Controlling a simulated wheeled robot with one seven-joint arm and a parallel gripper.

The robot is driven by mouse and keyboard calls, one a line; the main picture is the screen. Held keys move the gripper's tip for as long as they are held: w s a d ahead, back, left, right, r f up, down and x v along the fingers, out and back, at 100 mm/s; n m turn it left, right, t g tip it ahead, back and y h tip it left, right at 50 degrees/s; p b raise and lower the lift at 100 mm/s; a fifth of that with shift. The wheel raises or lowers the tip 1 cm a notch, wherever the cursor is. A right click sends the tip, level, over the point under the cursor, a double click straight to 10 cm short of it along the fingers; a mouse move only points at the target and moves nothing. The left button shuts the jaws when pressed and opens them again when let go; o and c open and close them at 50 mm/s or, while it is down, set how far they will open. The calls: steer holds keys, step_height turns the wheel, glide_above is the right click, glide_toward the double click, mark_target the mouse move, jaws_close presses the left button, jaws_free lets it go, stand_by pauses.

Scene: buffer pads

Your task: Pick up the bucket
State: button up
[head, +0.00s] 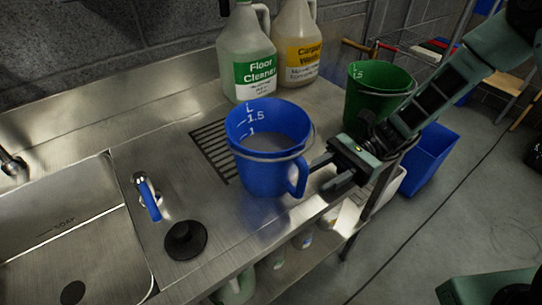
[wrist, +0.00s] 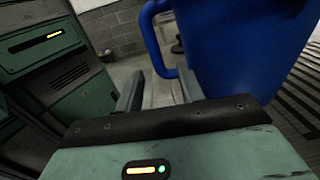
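A blue bucket (head: 262,165) with litre marks inside, a side handle and a thin wire bail stands upright on the steel counter (head: 215,220). My gripper (head: 318,178) is just to its right, beside the side handle, with its fingers apart and empty. In the wrist view the blue bucket (wrist: 240,45) fills the upper right. Its handle loop comes down beyond the open fingers of my gripper (wrist: 160,85), close to the right finger. I cannot tell whether that finger touches it. A green bucket (head: 368,98) stands behind my gripper.
A floor cleaner jug (head: 245,55) and a carpet wash jug (head: 298,45) stand behind the blue bucket. A sink (head: 70,235), a blue-handled tap (head: 148,195) and a black plug (head: 185,240) are at left. A blue bin (head: 428,160) is at right.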

mark_target(299, 196)
steer(key=p+x, duration=0.1)
steer(key=x, duration=0.5)
steer(key=shift+s+d, duration=0.15)
steer(key=shift+d, duration=0.05)
jaws_close()
steer(key=shift+r, duration=0.1)
stand_by(1.0)
